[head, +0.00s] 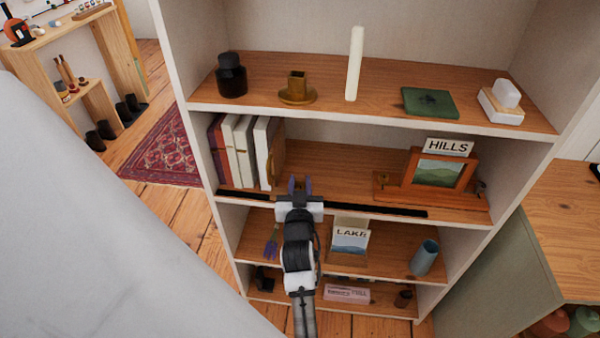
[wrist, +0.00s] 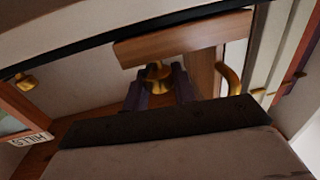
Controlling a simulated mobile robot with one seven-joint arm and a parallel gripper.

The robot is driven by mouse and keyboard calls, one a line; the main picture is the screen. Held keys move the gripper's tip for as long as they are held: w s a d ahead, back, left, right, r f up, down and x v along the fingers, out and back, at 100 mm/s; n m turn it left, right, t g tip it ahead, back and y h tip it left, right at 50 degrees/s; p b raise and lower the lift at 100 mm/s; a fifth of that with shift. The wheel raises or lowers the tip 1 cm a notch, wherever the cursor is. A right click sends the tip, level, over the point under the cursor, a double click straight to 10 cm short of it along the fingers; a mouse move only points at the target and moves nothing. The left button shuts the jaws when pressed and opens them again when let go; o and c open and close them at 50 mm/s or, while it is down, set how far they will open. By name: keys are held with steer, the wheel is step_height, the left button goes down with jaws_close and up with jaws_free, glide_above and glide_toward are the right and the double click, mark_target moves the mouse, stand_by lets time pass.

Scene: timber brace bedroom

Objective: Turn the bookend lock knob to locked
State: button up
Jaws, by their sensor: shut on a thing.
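The brass lock knob (wrist: 155,72) shows in the wrist view, below a wooden bar of the bookend (wrist: 180,42). My gripper (wrist: 160,84) has its two dark purple fingers on either side of the knob and is shut on it. In the head view my gripper (head: 299,186) reaches into the second shelf from the top, just right of the bookend (head: 277,158) and its row of books (head: 241,150). The knob is hidden behind my gripper there. I cannot read whether it stands at locked.
A curved brass handle (wrist: 231,82) is close to the fingers. A dark strip (head: 365,209) runs along the shelf's front edge. A framed picture (head: 441,170) with a HILLS card (head: 448,147) stands right. The shelf's middle is clear. A LAKE card (head: 350,240) is below.

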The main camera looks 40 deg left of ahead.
steer(key=shift+f+m+t+h+b, duration=0.25)
steer(key=shift+m+t+h+b, duration=0.6)
steer(key=shift+h+b, duration=0.35)
steer(key=m+t+h+b, duration=0.1)
steer(key=h+b, duration=0.1)
steer(key=shift+m+b, duration=0.25)
steer(key=shift+b, duration=0.15)
steer(key=shift+h, duration=0.3)
steer(key=shift+r+m+t+h+b, duration=0.15)
steer(key=shift+m+t+h+b, duration=0.1)
steer(key=shift+m+h+b, duration=0.35)
steer(key=o, duration=1)
steer(key=shift+d, duration=0.1)
steer(key=b+v, duration=0.3)
steer(key=v, duration=1)
steer(key=shift+s+d, duration=0.25)
steer(key=shift+s, duration=0.1)
